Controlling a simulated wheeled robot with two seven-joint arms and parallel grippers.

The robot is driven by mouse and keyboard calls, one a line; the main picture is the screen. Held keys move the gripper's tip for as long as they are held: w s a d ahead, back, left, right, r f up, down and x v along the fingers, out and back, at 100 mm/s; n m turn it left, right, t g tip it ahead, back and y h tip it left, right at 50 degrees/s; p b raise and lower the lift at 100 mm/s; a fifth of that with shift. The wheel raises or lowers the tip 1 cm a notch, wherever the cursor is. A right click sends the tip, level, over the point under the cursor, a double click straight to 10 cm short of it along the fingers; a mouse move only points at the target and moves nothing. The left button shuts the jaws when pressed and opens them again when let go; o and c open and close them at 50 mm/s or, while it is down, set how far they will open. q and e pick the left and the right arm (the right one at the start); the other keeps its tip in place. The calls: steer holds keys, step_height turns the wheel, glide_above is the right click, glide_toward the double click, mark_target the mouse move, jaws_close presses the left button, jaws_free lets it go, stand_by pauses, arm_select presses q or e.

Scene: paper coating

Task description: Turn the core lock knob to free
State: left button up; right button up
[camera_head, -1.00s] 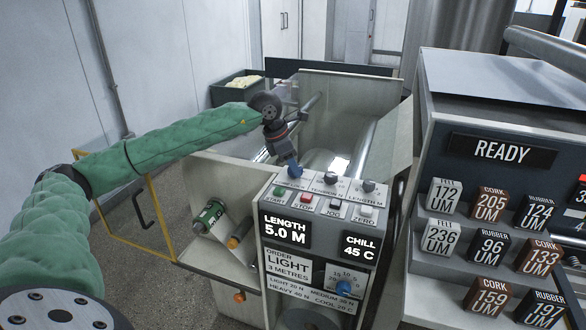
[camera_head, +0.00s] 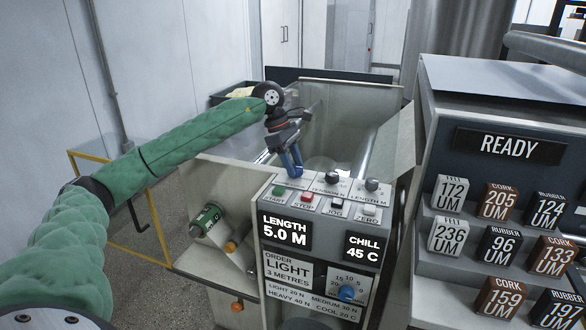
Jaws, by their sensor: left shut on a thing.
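My left gripper (camera_head: 293,170) reaches down from above onto the back left of the control panel (camera_head: 322,202). Its blue fingers are shut on the core lock knob at the left end of the knob row. The fingers hide the knob, so I cannot tell which way it points. The label under it is too small to read. The tension knob (camera_head: 332,177) and the length knob (camera_head: 371,185) stand to its right, apart from the fingers. My right gripper is not in view.
Green, red, black and white buttons line the panel's front. Displays read LENGTH 5.0 M and CHILL 45 C. An open machine bay (camera_head: 335,105) lies behind. A rack (camera_head: 455,265) of marked blocks stands right, under a READY sign (camera_head: 508,146). A yellow-framed guard (camera_head: 155,215) is at left.

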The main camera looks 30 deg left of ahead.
arm_select(q)
steer(key=shift+w+a+r+m+g+b, duration=0.1)
steer(key=shift+m+g+b, duration=0.2)
steer(key=shift+m, duration=0.4)
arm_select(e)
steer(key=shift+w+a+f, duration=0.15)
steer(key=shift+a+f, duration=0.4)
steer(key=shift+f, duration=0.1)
arm_select(q)
steer(key=o, duration=1)
steer(key=b+v, duration=0.1)
steer(key=v, duration=0.6)
steer(key=shift+a+r, duration=0.15)
steer(key=shift+r, duration=0.2)
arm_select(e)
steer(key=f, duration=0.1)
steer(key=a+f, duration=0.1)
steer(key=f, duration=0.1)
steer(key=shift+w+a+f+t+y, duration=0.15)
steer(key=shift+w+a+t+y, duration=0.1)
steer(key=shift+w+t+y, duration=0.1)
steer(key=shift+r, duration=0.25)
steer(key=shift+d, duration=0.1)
